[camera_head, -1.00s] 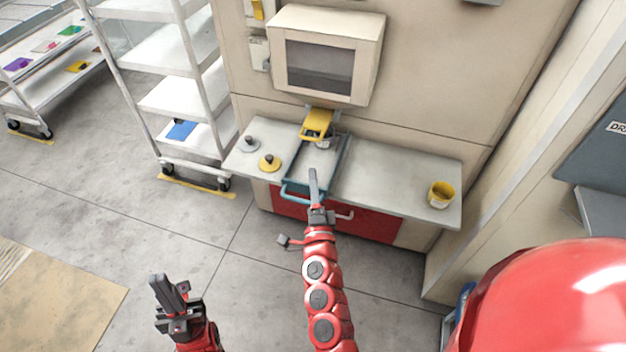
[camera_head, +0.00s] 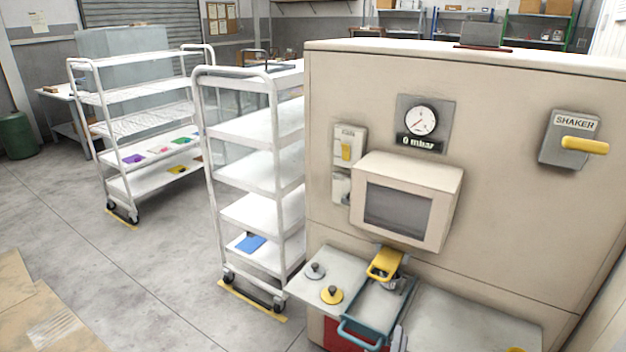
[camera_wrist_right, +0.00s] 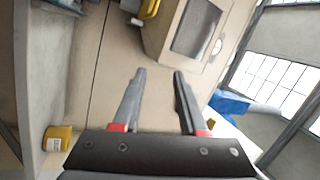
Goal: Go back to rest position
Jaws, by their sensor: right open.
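My right gripper (camera_head: 398,339) shows only as a grey tip at the bottom edge of the head view, by the teal-handled tray (camera_head: 361,325). In the right wrist view its two fingers (camera_wrist_right: 158,75) are spread apart, with nothing between them. Beyond them are the beige machine wall and the box with a dark window (camera_wrist_right: 196,28). My left gripper is outside both current views.
A yellow cup (camera_wrist_right: 57,139) shows in the wrist view. White shelf carts (camera_head: 258,165) stand left; floor beyond is open.

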